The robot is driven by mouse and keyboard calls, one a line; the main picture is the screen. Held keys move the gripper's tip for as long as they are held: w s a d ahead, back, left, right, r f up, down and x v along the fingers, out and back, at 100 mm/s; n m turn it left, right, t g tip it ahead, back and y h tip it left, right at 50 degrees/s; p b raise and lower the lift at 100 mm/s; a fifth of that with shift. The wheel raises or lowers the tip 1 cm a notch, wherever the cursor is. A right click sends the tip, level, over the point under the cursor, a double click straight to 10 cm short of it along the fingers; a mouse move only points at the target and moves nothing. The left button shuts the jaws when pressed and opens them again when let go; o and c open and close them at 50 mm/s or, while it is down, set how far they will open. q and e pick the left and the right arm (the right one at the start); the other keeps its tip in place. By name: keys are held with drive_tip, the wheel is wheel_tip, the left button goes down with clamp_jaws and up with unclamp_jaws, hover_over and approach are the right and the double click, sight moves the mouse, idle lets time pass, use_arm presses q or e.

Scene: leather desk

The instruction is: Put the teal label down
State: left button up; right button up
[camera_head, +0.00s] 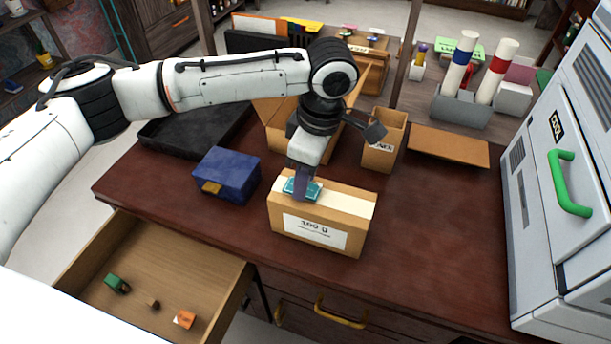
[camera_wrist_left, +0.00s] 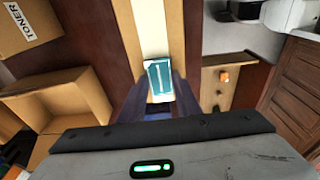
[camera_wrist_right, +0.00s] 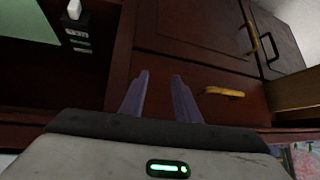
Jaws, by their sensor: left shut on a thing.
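The teal label (camera_head: 302,189) is a small flat piece at the top of a cardboard box (camera_head: 323,242) with a white "100 g" label on its front. My left gripper (camera_head: 301,190) points down over the box and is shut on the teal label. In the left wrist view the teal label (camera_wrist_left: 158,78) shows between the fingertips, over the pale strip on the box top. Whether it touches the box top is hard to tell. My right gripper (camera_wrist_right: 160,80) shows only in the right wrist view; its fingers are apart and empty, facing the desk front.
A blue box (camera_head: 228,174) stands left of the cardboard box. An open drawer (camera_head: 175,262) at front left holds several small items. A small open carton (camera_head: 383,142) and larger open boxes stand behind. A grey cabinet (camera_head: 560,170) stands at right; the desk between is clear.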

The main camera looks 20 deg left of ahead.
sight(314, 191)
use_arm(q)
drive_tip(key=shift+f, duration=0.2)
drive_tip(key=shift+f, duration=0.1)
drive_tip(key=o, duration=1)
wheel_tip(314, 191, up, 12)
drive_tip(key=d, duration=0.2)
drive_tip(key=shift+b, duration=0.3)
drive_tip(key=shift+s, duration=0.1)
